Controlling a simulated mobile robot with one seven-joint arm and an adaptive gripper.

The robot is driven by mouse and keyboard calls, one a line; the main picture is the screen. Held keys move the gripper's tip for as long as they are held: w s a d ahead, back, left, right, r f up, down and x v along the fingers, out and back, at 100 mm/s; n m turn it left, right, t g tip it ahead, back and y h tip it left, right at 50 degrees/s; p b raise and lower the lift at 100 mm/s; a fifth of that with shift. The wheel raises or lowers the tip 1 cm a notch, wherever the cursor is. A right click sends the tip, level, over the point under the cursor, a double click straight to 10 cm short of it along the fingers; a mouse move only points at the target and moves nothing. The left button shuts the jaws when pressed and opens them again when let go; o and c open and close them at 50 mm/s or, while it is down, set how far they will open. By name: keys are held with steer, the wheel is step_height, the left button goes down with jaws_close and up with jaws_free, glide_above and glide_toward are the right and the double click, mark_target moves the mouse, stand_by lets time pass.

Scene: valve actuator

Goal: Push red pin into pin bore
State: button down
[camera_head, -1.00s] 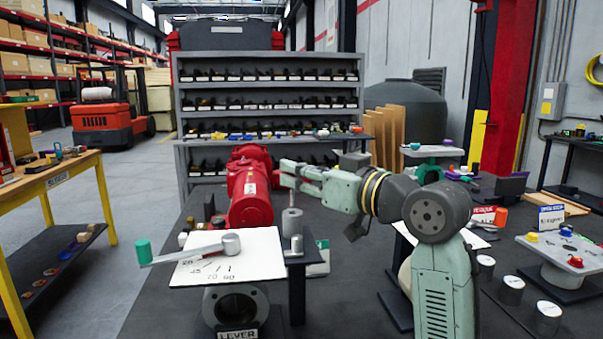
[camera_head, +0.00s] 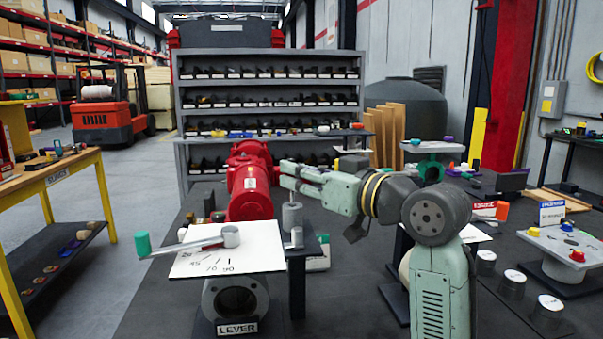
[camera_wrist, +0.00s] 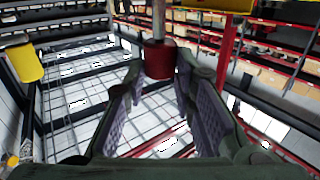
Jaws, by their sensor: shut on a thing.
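My gripper (camera_head: 286,175) is stretched out to the left in the head view, beside the red actuator body (camera_head: 249,195). In the wrist view, my gripper (camera_wrist: 160,72) has its two pads close around a dark red cylinder (camera_wrist: 159,59), which looks like the red pin's head. A grey shaft (camera_wrist: 159,20) runs up from it in that picture. A grey upright cylinder (camera_head: 292,217) stands just below the fingertips. I cannot make out the pin bore in either view.
A white dial plate (camera_head: 228,258) with a green-tipped lever (camera_head: 143,244) is in front of the red actuator, above a grey housing marked LEVER (camera_head: 236,298). Grey shelves (camera_head: 270,62) stand behind. Dark bench top shows between this station and the right-hand ones.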

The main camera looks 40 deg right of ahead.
steer(key=shift+s+f, duration=0.1)
steer(key=shift+f, duration=0.3)
steer(key=shift+r, duration=0.1)
steer(key=shift+a+r, duration=0.2)
steer(key=shift+r, duration=0.4)
steer(key=shift+r+p, duration=0.15)
steer(key=shift+p, duration=0.2)
